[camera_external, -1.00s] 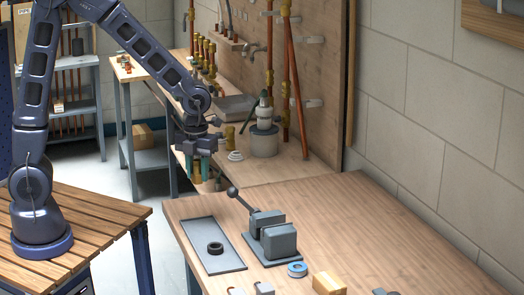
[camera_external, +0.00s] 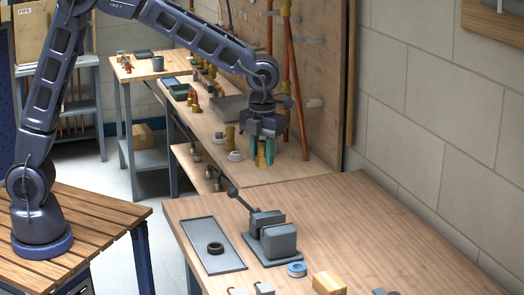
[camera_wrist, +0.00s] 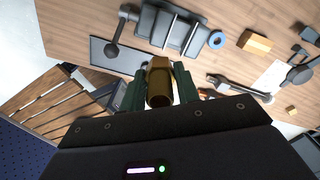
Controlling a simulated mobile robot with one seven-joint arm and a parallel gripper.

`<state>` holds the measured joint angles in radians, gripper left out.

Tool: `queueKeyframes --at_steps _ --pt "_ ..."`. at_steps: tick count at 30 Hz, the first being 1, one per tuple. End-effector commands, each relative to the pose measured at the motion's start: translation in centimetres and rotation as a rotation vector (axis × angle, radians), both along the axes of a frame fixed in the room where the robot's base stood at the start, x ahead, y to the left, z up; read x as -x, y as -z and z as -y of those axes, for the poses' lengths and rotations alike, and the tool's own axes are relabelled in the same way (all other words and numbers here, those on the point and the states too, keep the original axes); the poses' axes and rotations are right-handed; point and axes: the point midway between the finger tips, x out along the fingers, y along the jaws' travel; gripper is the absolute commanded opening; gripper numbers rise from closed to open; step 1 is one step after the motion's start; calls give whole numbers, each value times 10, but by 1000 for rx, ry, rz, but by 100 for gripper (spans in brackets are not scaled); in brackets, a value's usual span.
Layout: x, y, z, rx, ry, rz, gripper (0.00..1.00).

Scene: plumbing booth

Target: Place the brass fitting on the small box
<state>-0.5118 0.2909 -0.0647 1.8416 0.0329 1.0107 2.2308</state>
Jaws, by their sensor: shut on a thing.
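My gripper (camera_external: 262,156) is shut on the brass fitting (camera_external: 261,161), which sits between its green fingers. In the external view they are in the air, in front of the back bench and beyond the far edge of the front workbench. In the wrist view the brass fitting (camera_wrist: 159,84) shows its round open end between the fingertips (camera_wrist: 161,92). The small box (camera_external: 329,284), yellowish-brown, sits on the front workbench near the bottom of the external view. It also shows in the wrist view (camera_wrist: 255,42), apart from the gripper; its top looks bare.
A grey vise (camera_external: 272,238) with a raised lever stands between the gripper and the box. A blue tape roll (camera_external: 297,269) lies near the box. A grey tray (camera_external: 231,262) holds a black ring (camera_external: 215,248). A wrench (camera_wrist: 236,88) lies nearby. The workbench's right side has free room.

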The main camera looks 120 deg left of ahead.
Motion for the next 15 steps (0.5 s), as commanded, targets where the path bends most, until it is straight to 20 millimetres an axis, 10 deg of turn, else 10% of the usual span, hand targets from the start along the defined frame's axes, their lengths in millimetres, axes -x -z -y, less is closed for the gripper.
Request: queueKeyframes --at_steps 15 --pt "-197 -8 105 5 226 2 5"
